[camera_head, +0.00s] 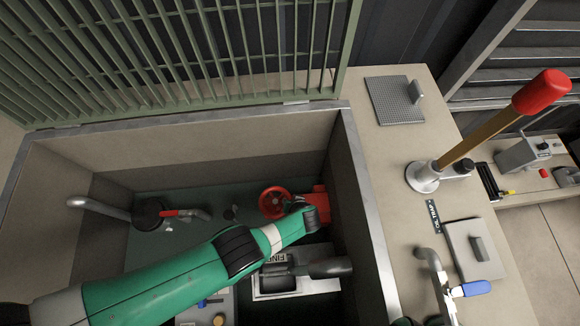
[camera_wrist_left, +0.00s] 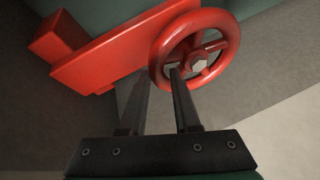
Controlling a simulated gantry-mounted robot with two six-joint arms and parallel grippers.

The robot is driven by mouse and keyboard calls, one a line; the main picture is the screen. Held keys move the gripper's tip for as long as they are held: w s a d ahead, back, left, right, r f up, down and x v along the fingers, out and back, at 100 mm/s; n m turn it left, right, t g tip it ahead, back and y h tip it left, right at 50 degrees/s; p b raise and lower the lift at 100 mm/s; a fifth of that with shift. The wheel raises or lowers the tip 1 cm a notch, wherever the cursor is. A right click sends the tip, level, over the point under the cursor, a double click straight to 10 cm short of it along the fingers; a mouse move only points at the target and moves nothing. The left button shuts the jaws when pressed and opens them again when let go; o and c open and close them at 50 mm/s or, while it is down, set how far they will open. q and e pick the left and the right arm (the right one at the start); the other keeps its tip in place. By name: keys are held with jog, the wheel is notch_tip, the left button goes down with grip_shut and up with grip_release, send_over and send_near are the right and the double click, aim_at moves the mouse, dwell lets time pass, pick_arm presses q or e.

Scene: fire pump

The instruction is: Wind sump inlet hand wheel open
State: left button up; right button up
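The red hand wheel (camera_head: 275,203) stands in the sump box, beside a red housing (camera_head: 318,207). In the left wrist view the wheel (camera_wrist_left: 222,42) has a round rim, spokes and a grey hub nut. A long red bar (camera_wrist_left: 110,55) runs behind its left side. My left gripper (camera_wrist_left: 160,80) is at the wheel's lower-left rim, its two fingers apart. The right finger overlaps the wheel's opening near the hub; the left finger lies outside the rim. Contact cannot be told.
Sump walls (camera_head: 362,200) surround the wheel closely on the right. A green grille lid (camera_head: 200,50) stands open behind. A grey pipe with a red lever (camera_head: 172,213) is at left. A red-knobbed lever (camera_head: 470,135) and a blue-handled valve (camera_head: 472,289) are on the right ledge.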

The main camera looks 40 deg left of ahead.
pick_arm(q)
jog(key=shift+o, duration=0.5)
jog(key=shift+w, duration=0.15)
jog(key=shift+r, duration=0.15)
jog(key=shift+d+r+p, duration=0.1)
jog(key=shift+r+p, duration=0.15)
jog(key=shift+p, duration=0.1)
jog(key=p+v, duration=1)
jog(key=v, duration=0.1)
jog(key=shift+c, duration=0.2)
